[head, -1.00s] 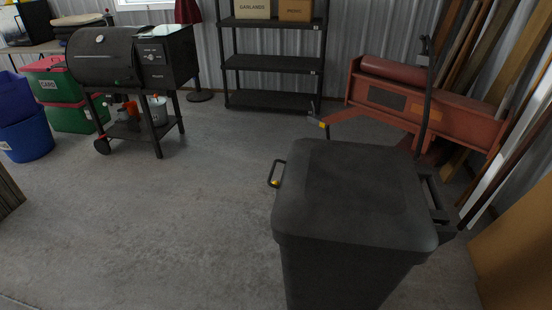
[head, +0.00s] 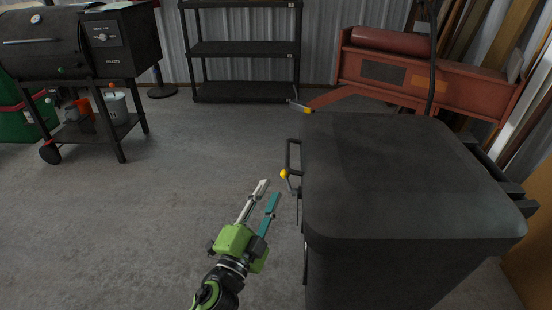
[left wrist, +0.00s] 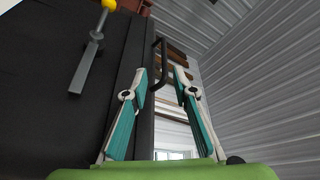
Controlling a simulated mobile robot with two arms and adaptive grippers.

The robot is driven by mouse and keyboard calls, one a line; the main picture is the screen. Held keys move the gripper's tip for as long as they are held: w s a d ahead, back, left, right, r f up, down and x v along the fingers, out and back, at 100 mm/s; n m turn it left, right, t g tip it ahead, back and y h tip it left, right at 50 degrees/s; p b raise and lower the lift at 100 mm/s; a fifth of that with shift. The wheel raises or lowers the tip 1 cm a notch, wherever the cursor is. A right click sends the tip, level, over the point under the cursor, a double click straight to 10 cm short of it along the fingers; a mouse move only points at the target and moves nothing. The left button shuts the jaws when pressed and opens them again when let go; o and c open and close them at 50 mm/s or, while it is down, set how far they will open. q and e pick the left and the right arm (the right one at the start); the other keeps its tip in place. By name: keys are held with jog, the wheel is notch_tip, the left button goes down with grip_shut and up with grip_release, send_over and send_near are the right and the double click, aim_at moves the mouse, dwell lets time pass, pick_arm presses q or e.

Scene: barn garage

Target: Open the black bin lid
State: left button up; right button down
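The black bin (head: 345,275) stands at the right in the head view. Its lid (head: 410,170) lies shut on top. A dark loop handle (head: 291,158) sticks out from the lid's left side, with a yellow-knobbed lever (head: 284,174) by it. My left gripper (head: 268,190) is open and empty, left of the bin and a little nearer than the handle, apart from it. In the left wrist view, the handle (left wrist: 157,57) shows beyond and between the open fingertips (left wrist: 162,75), and the bin wall (left wrist: 60,85) fills the left. My right gripper is not in view.
A red machine (head: 425,75) stands behind the bin, near leaning boards at right. A black shelf (head: 245,50) and a black grill (head: 80,45) stand at the back. The concrete floor left of the bin is clear.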

aim_at(288, 151)
pick_arm(q)
jog(key=x, duration=0.4)
jog(key=r+x, duration=0.1)
jog(key=x, duration=0.9)
jog(key=shift+s+r+b, duration=0.15)
jog(key=shift+b, duration=0.15)
grip_shut()
